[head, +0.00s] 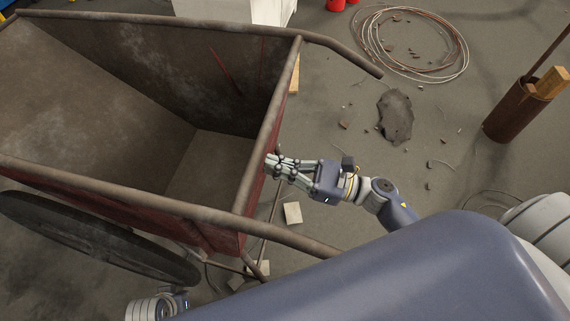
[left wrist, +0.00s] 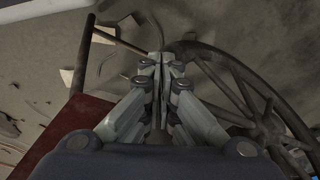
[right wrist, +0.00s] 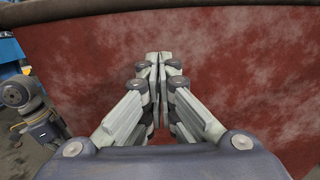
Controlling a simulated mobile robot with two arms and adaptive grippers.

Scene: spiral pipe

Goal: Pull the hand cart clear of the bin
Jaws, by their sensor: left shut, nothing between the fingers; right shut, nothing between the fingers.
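The hand cart (head: 205,214) fills the left of the head view, with an open, empty-looking rusty tray, red outer sides, a dark wheel (head: 95,235) and two handles reaching right. My right gripper (head: 272,167) is shut and empty at the cart's red end panel, between the handles. In the right wrist view its fingertips (right wrist: 160,58) face that panel (right wrist: 240,70); I cannot tell if they touch. My left gripper (left wrist: 165,58) is shut and empty low beside the spoked wheel (left wrist: 240,90) and red cart side (left wrist: 75,135). No bin is clearly identifiable.
A white box-like thing (head: 235,10) stands behind the cart's far side. A coil of wire (head: 415,45), a dark flat lump (head: 396,115) and small debris lie on the floor. A rusty pipe (head: 512,112) holding wood stands at right. A pale block (head: 293,212) lies below my right gripper.

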